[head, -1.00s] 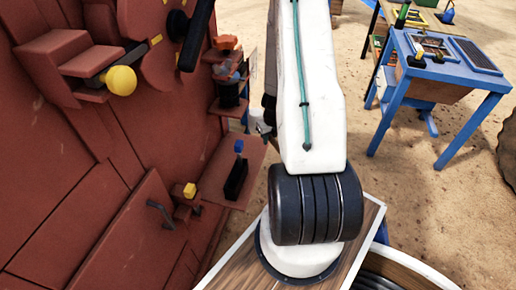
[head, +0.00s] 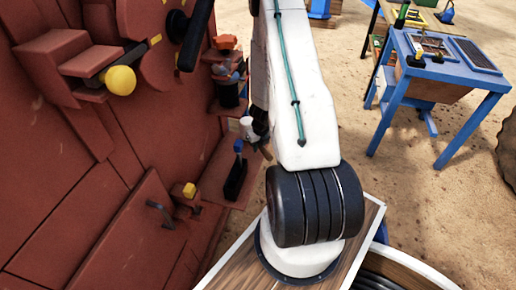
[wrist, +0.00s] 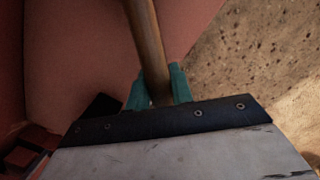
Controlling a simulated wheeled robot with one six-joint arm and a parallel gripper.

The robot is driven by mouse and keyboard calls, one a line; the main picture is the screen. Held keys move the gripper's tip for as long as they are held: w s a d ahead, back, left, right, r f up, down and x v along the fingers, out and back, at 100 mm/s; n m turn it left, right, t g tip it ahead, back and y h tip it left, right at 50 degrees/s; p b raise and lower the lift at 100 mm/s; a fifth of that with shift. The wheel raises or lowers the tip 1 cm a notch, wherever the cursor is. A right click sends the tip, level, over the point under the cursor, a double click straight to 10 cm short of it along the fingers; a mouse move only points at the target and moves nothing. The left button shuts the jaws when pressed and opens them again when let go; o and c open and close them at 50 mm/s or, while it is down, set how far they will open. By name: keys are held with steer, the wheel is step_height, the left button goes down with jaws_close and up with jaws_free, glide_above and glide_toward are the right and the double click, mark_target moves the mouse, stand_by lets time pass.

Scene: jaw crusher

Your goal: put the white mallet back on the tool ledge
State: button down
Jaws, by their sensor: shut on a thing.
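The white mallet shows in the head view as a small white head (head: 247,128), with its wooden handle (head: 266,152) slanting down to the right. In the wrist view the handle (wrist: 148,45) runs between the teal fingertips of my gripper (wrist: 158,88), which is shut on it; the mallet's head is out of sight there. The tool ledge (head: 213,182) is a red shelf on the crusher's side, and the mallet appears just above its far end. I cannot tell whether they touch. My arm partly hides my gripper in the head view.
A black brush with a blue handle (head: 236,172) stands on the ledge close to the mallet. A shelf with dark jars (head: 229,92) is behind. A blue table (head: 455,75) stands at right.

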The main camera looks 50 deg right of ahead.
steer(key=shift+w+f, duration=0.2)
steer(key=shift+f, duration=0.35)
steer(key=c, duration=1.2)
jaws_free()
steer(key=shift+f, duration=0.1)
steer(key=shift+c, duration=0.2)
steer(key=r, duration=0.4)
steer(key=s+r, duration=0.1)
steer(key=r, duration=0.7)
steer(key=shift+s+a, duration=0.25)
steer(key=shift+a, duration=0.1)
